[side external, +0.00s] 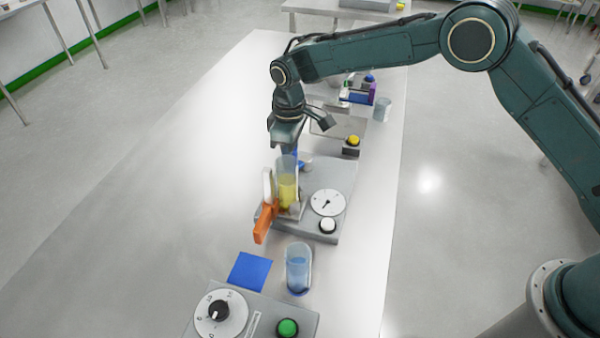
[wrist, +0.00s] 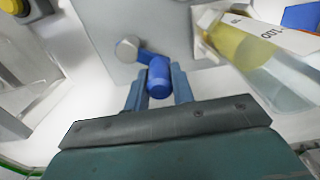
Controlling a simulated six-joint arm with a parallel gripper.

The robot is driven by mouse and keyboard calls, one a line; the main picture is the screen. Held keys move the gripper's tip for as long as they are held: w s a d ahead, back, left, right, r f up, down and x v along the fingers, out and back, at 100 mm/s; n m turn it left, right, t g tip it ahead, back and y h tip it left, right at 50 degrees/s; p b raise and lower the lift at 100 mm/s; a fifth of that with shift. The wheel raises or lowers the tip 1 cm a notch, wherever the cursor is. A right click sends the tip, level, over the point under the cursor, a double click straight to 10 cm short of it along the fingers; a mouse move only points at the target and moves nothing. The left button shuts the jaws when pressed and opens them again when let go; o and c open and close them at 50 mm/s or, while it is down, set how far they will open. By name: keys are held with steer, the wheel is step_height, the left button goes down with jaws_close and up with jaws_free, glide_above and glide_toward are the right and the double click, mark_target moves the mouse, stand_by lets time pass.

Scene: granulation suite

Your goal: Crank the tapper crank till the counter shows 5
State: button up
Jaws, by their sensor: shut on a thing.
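The tapper (side external: 345,178) is a grey box on the bench with a white dial counter (side external: 328,202) on top. The dial's needle shows, but its numbers are too small to read. The tapper crank has a grey hub (wrist: 128,48) and a blue handle (wrist: 160,78), seen in the wrist view. My gripper (wrist: 160,88) is shut on the blue handle, one finger on each side. In the side view my gripper (side external: 290,148) points down behind a clear cylinder (side external: 287,190) of yellow material, which partly hides the crank.
A white button (side external: 328,226) and an orange part (side external: 264,225) are at the tapper's near end. A blue pad (side external: 249,271), a clear beaker (side external: 298,268) and a box with a dial and green button (side external: 288,327) stand nearer. The bench's left side is clear.

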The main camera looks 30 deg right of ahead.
steer(key=shift+w+d, duration=0.15)
steer(key=shift+w, duration=0.5)
steer(key=shift+w+d, duration=0.2)
steer(key=shift+w, duration=0.3)
steer(key=shift+w+d, duration=0.15)
steer(key=shift+w, duration=0.35)
steer(key=shift+w, duration=0.1)
steer(key=shift+w+d, duration=0.5)
steer(key=shift+d, duration=0.15)
steer(key=o, duration=0.8)
steer(key=shift+a, duration=0.1)
steer(key=shift+r, duration=0.1)
